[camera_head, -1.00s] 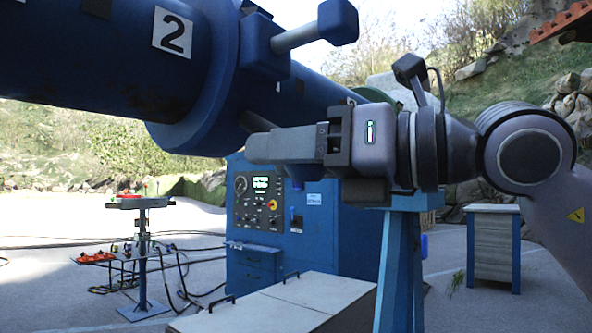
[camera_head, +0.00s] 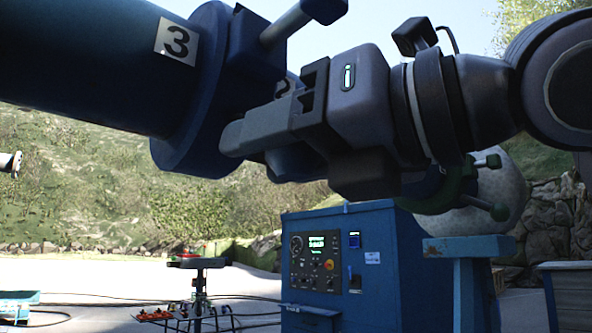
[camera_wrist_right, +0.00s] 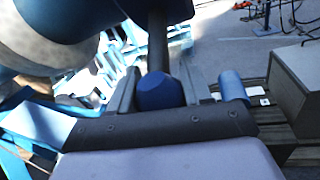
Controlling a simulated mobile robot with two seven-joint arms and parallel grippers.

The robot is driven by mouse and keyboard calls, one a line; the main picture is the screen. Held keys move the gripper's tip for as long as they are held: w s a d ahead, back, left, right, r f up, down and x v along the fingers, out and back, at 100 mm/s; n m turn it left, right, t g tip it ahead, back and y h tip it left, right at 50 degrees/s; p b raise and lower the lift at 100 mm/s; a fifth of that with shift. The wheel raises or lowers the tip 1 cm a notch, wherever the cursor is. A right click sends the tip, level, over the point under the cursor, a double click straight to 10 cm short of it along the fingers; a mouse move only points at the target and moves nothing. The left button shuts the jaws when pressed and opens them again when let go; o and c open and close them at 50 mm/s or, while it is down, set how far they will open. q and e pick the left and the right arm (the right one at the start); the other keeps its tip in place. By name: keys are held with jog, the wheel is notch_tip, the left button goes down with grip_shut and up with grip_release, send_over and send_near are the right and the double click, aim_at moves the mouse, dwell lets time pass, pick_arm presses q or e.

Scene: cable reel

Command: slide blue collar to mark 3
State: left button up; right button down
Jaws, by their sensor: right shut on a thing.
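The blue collar (camera_head: 205,85) is a wide flange with a block around a thick blue shaft (camera_head: 80,60). The white plate with mark 3 (camera_head: 177,41) is on the shaft just left of the flange. One collar handle (camera_head: 290,24) with a blue knob sticks up right. My right gripper (camera_head: 240,135) is shut on the lower handle, whose blue knob (camera_wrist_right: 160,92) shows between the fingers in the right wrist view. The grip itself is hidden in the head view. My left gripper is not in view.
A blue control cabinet (camera_head: 340,262) stands below, with a blue stand (camera_head: 468,250) to its right. A green clamp-like part (camera_head: 450,185) is behind my right wrist. A small table (camera_head: 198,262) and cables are on the ground at left. Open air surrounds the shaft's underside.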

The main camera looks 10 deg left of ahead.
jog(key=shift+s, duration=0.15)
jog(key=c, duration=0.9)
grip_release()
jog(key=shift+a, duration=0.1)
jog(key=o, duration=0.4)
jog(key=shift+s+a, duration=0.1)
jog(key=shift+s, duration=0.05)
jog(key=shift+c, duration=0.2)
jog(key=shift+d, duration=0.35)
jog(key=b+v, duration=0.1)
jog(key=v, duration=0.5)
jog(key=shift+d, duration=0.3)
jog(key=shift+s, duration=0.15)
